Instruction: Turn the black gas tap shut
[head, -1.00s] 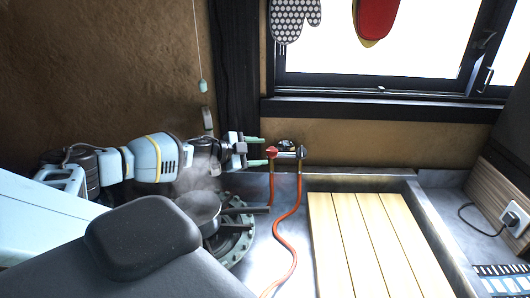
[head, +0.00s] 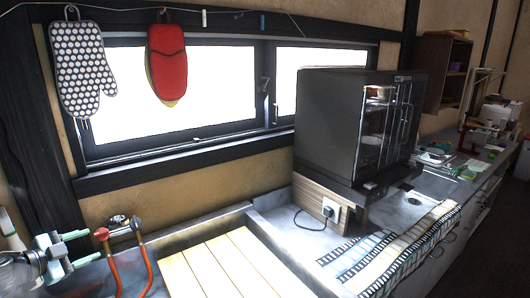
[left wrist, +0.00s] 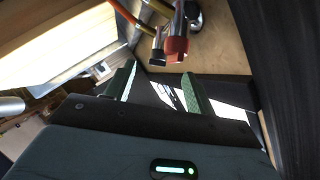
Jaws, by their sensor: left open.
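The black gas tap (head: 137,224) is on the right side of a small pipe fitting at the wall below the window, with an orange hose running down from it. A red tap (head: 101,234) is beside it on the left. In the left wrist view the black tap (left wrist: 157,50) and the red tap (left wrist: 177,47) show close together beyond the fingertips. My left gripper (head: 82,247) points at the taps from the left, open with green fingers. Nothing shows between its fingers (left wrist: 158,76), and it appears apart from both taps. My right gripper is out of view.
A slatted wooden board (head: 222,268) lies in the counter right of the hoses. A black oven-like cabinet (head: 335,120) stands further right. A dotted oven mitt (head: 82,70) and a red mitt (head: 167,62) hang above.

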